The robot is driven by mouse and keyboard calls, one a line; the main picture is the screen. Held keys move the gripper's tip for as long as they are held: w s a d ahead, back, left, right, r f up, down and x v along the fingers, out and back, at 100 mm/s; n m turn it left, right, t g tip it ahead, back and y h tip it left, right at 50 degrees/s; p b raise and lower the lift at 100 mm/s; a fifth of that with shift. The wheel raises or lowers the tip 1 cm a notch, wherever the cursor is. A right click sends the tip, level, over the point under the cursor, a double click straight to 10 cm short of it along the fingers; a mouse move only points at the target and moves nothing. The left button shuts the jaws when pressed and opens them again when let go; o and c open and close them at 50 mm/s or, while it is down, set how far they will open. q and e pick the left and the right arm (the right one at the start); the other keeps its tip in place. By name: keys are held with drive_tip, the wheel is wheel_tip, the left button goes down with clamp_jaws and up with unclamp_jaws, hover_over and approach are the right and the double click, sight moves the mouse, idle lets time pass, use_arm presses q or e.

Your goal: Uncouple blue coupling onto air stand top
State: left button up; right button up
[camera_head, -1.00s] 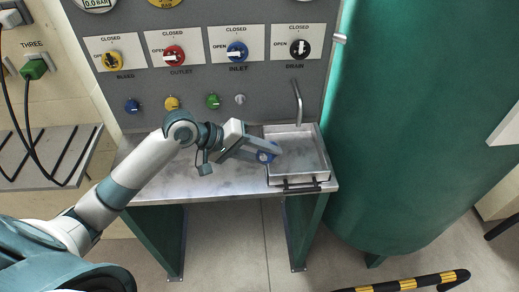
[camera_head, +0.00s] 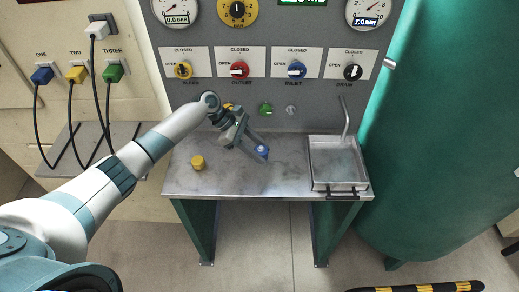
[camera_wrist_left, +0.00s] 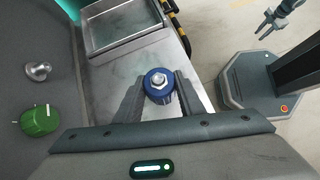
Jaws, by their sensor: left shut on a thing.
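My left gripper (camera_head: 257,154) is shut on the blue coupling (camera_head: 262,151), above the middle of the grey metal air stand top (camera_head: 290,182). In the left wrist view the blue coupling (camera_wrist_left: 158,88) sits between both fingers, its metal stud facing the camera. I cannot tell whether it touches the top. A yellow coupling (camera_head: 198,162) stands on the top, left of the gripper. A green fitting (camera_head: 266,109) and a bare silver stub (camera_head: 291,110) are on the panel. My arm hides part of that row. A right gripper shows small in the left wrist view (camera_wrist_left: 275,18).
A metal basin (camera_head: 338,165) with a front handle and a curved spout (camera_head: 346,118) takes up the top's right end. A large green tank (camera_head: 435,130) stands to the right. The top is clear between the gripper and the basin.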

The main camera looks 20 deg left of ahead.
use_arm(q)
drive_tip(key=shift+a+r+n, duration=0.1)
drive_tip(key=shift+a+n, duration=0.3)
drive_tip(key=shift+a, duration=0.45)
use_arm(e)
drive_tip(key=shift+a+r, duration=0.3)
use_arm(q)
drive_tip(key=shift+d, duration=0.1)
use_arm(e)
drive_tip(key=shift+d, duration=0.3)
